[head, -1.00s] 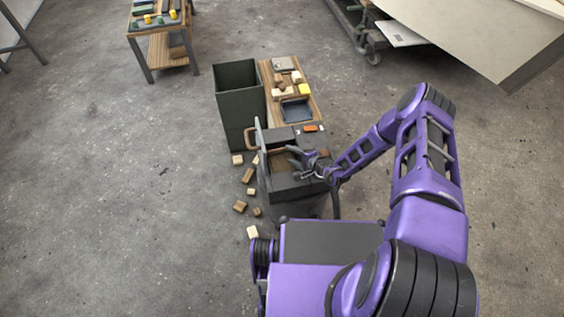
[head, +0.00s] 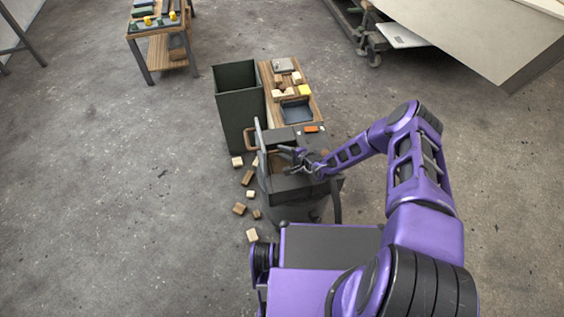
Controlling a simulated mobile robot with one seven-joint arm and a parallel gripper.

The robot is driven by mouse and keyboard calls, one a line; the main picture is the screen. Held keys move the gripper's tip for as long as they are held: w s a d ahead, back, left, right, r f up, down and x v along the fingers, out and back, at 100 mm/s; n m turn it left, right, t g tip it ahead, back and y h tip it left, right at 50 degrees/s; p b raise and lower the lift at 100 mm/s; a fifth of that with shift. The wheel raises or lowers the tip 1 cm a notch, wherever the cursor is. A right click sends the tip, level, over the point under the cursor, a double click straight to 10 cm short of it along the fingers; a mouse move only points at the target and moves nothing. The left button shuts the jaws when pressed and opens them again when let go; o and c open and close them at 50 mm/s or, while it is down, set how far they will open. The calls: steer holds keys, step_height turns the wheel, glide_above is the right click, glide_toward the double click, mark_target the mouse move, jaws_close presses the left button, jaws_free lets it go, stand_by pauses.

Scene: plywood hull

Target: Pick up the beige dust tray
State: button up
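A dark grey machine (head: 290,187) stands just ahead of my base, with a lid or door (head: 261,150) standing up on its left side. A tan-brown surface (head: 277,160) shows in its opening; it may be the beige dust tray, but it is small and partly covered by my gripper. My gripper (head: 284,159) is over the machine's opening, pointing left, with its fingers apart. It appears empty. I cannot tell whether it touches the tan surface.
A tall dark green bin (head: 239,108) and a wooden bench (head: 312,104) with blocks and a dark blue tray (head: 296,112) stand behind the machine. Several wooden blocks (head: 239,208) lie on the floor at left. A small table (head: 160,48) is far left.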

jaws_close()
stand_by(1.1)
